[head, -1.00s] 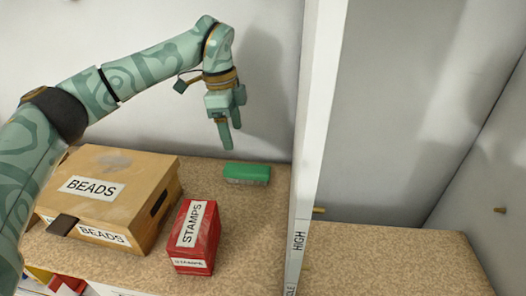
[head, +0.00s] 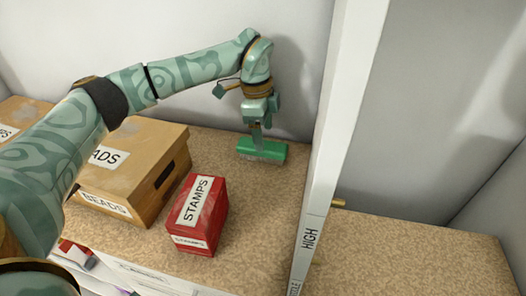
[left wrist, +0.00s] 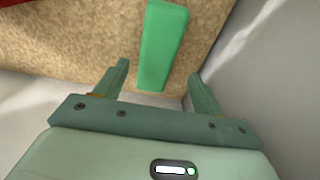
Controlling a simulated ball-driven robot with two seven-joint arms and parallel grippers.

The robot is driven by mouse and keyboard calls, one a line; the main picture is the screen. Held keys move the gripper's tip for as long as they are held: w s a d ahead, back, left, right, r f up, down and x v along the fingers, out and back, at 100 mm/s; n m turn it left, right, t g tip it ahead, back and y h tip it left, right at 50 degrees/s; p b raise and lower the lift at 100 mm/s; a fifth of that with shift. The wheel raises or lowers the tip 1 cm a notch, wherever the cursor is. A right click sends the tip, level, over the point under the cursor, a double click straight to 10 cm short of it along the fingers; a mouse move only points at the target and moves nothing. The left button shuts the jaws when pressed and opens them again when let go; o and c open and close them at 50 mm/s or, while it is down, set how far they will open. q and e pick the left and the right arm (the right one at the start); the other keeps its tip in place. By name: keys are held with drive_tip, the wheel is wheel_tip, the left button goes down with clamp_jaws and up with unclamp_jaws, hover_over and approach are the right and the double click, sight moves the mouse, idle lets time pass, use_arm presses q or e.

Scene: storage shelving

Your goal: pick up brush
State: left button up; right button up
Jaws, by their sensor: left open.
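The brush (head: 263,149) is a green block with pale bristles underneath, lying on the speckled shelf near the back wall. In the left wrist view the brush (left wrist: 161,45) runs lengthwise, its near end between and just ahead of the fingers. My left gripper (head: 258,139) is right over the brush in the head view, pointing down, and hides a little of its top. In the left wrist view my left gripper (left wrist: 158,80) has its fingers apart on either side of the brush line, with nothing held. My right gripper is not in view.
A red STAMPS box (head: 199,215) stands in front and left of the brush. A wooden BEADS box (head: 150,165) stands further left, beneath my arm. A white upright divider (head: 335,150) rises right of the brush. The shelf (head: 410,255) beyond it is bare.

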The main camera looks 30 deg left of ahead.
use_arm(q)
drive_tip(key=f+b, duration=0.1)
drive_tip(key=f, duration=0.4)
drive_tip(key=shift+s, duration=0.2)
drive_tip(key=shift+r, duration=0.1)
drive_tip(key=c, duration=1.1)
drive_tip(key=shift+r, duration=0.6)
drive_tip(key=r, duration=0.1)
drive_tip(key=r+p, duration=0.1)
drive_tip(key=r, duration=0.1)
drive_tip(key=shift+s+d, duration=0.15)
drive_tip(key=shift+s, duration=0.1)
drive_tip(key=s+d+r+p, duration=0.3)
drive_tip(key=s+d+r, duration=0.2)
drive_tip(key=s+r, duration=0.3)
drive_tip(key=s, duration=0.4)
drive_tip(key=shift+s+r+p, duration=0.3)
drive_tip(key=shift+s+r, duration=0.05)
drive_tip(key=shift+r, duration=0.05)
